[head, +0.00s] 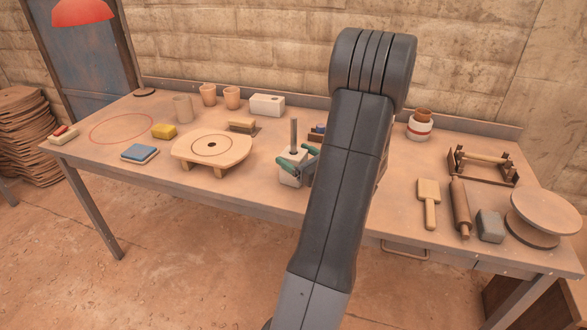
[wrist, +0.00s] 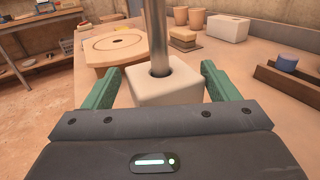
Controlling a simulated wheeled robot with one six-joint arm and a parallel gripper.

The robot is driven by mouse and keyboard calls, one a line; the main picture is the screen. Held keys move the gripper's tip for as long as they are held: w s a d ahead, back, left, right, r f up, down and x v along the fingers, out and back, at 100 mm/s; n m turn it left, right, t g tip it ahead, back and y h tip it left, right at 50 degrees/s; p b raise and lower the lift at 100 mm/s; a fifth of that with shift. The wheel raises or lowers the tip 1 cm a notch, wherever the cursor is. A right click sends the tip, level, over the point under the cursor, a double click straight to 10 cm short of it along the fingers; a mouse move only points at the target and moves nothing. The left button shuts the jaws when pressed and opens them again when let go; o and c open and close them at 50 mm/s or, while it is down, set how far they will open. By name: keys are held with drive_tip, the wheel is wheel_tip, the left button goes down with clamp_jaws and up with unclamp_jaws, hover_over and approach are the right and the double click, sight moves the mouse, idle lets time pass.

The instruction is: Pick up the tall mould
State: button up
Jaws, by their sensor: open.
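The tall mould appears to be the white block (head: 290,180) near the front edge of the table; it also shows in the wrist view (wrist: 165,95). It stands upright, with a round hole in its top. A grey metal rod (wrist: 156,35) rises from that hole, and it also shows in the head view (head: 294,132). My gripper (head: 299,159) is open, with its green fingers on either side of the block. In the wrist view my gripper (wrist: 161,82) shows gaps between both fingers and the block. The block's lower part is hidden behind my gripper body.
A round-topped wooden stand (head: 211,146) is left of the block. A paddle (head: 429,201) and a rolling pin (head: 460,208) lie further right.

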drive_tip(key=x, duration=0.3)
drive_tip(key=shift+w+r, duration=0.1)
drive_tip(key=shift+w, duration=0.05)
drive_tip(key=shift+c, duration=0.2)
